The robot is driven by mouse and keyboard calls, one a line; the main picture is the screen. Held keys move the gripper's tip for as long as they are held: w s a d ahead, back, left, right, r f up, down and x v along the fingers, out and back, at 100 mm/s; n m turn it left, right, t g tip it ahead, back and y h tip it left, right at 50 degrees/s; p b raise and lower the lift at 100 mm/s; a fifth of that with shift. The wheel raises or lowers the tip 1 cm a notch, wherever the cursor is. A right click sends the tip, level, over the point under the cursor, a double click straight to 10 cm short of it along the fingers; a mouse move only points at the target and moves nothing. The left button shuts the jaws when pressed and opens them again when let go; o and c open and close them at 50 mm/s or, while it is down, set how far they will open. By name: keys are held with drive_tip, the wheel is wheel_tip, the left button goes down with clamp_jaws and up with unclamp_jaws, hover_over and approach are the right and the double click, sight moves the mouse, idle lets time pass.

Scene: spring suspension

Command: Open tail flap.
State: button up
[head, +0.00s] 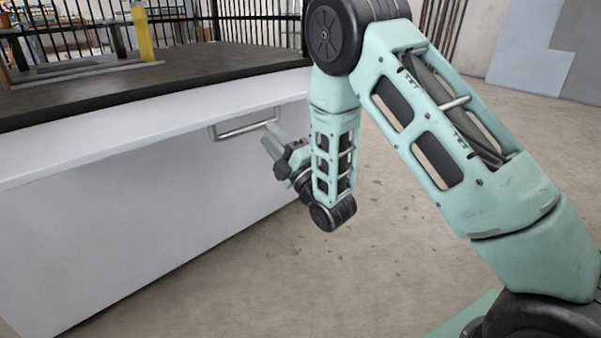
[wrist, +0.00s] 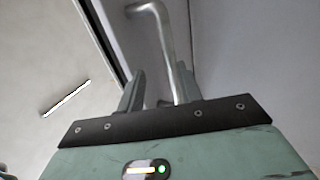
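The tail flap (head: 130,225) is the large pale grey panel at the left of the head view, upright below the dark load bed. Its metal bar handle (head: 243,129) sits near the panel's upper right part. The handle also shows in the wrist view (wrist: 162,35), running down towards my fingers. My gripper (head: 270,138) is at the right end of the handle in the head view. In the wrist view my gripper (wrist: 160,72) has its two fingers apart, with the bar between them and close to the right finger. Whether a finger touches the bar cannot be told.
The dark load bed (head: 190,68) with black bars around it lies above the flap. A yellow post (head: 143,35) stands on it. The concrete floor (head: 270,270) in front of the flap and under my arm is clear.

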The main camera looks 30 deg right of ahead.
drive_tip(key=b+v, duration=0.8)
drive_tip(key=v, duration=0.2)
drive_tip(key=shift+s+f, duration=0.25)
drive_tip(key=shift+f, duration=0.1)
idle(0.7)
